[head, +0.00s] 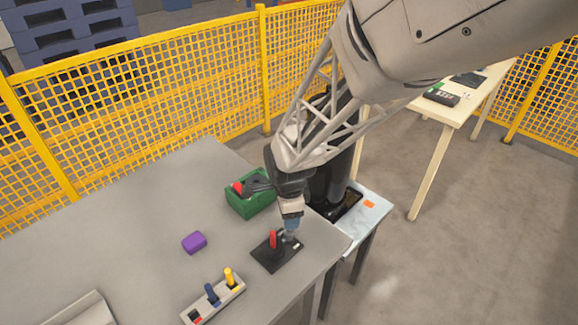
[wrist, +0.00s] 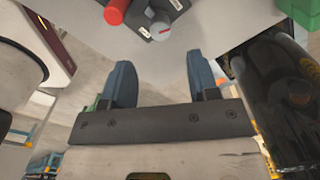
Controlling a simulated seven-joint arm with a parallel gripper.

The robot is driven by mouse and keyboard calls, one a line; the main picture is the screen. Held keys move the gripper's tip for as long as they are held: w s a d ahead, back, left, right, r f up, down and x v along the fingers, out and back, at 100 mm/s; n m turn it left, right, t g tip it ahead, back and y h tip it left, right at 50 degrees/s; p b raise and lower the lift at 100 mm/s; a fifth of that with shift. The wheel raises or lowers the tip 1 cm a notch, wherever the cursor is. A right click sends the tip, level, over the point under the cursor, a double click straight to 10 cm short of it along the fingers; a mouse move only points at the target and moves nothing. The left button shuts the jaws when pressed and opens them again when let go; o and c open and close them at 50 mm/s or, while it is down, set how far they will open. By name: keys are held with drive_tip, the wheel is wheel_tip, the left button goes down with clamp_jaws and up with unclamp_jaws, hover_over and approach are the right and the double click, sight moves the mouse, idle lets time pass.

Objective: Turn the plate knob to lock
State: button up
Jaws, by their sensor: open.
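A dark plate (head: 268,258) lies on the grey table near its right edge, with an upright red handle (head: 273,239) on it. In the wrist view, the plate (wrist: 178,6) shows at the top, with the red handle (wrist: 115,11) and a round grey knob (wrist: 160,32) with a red line on its top. My gripper (head: 291,227) points down just over the plate's right side, beside the red handle. In the wrist view its blue fingers (wrist: 160,72) are apart with nothing between them; the knob lies ahead of the gap. The fingers partly hide the knob in the head view.
A green box (head: 250,206) with red and dark items stands behind the plate. A purple block (head: 194,242) lies to the left. A rack (head: 213,300) with yellow, blue and red pieces stands in front. Yellow mesh fencing (head: 150,110) runs behind the table.

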sight(288, 234)
drive_tip(key=shift+n, duration=0.4)
drive_tip(key=n, duration=1)
drive_tip(key=shift+w+a, duration=0.1)
drive_tip(key=shift+f, duration=3.85)
drive_tip(key=shift+c, duration=0.5)
drive_tip(key=c, duration=0.8)
drive_tip(key=shift+c, duration=0.2)
